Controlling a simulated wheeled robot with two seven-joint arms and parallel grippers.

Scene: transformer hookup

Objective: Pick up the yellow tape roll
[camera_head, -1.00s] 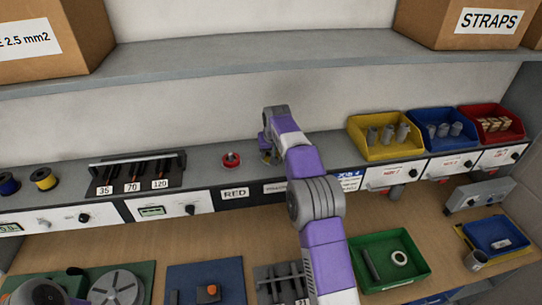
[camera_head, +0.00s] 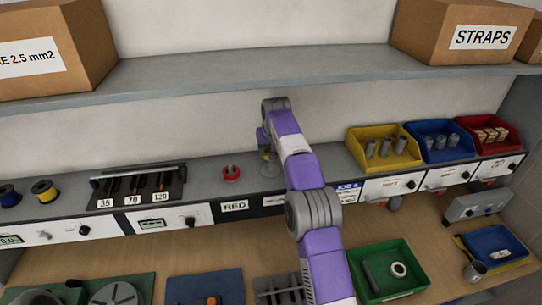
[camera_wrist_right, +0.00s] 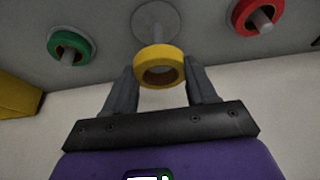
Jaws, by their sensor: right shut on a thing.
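The yellow tape roll (camera_wrist_right: 158,52) sits between the two fingers of my right gripper (camera_wrist_right: 161,78) in the right wrist view, with its hole showing. The fingers are shut on its sides. A round grey peg base (camera_wrist_right: 152,18) shows behind the roll. In the head view my right gripper (camera_head: 264,142) is over the grey ledge, and a small part of the yellow roll (camera_head: 266,155) shows under it, above the peg base. My left gripper is not in view.
A red tape roll (camera_head: 231,173) sits on a peg left of my gripper; a green roll (camera_wrist_right: 70,44) shows in the wrist view. Yellow (camera_head: 357,159), blue and red bins stand right on the ledge. A shelf (camera_head: 250,75) with boxes runs above.

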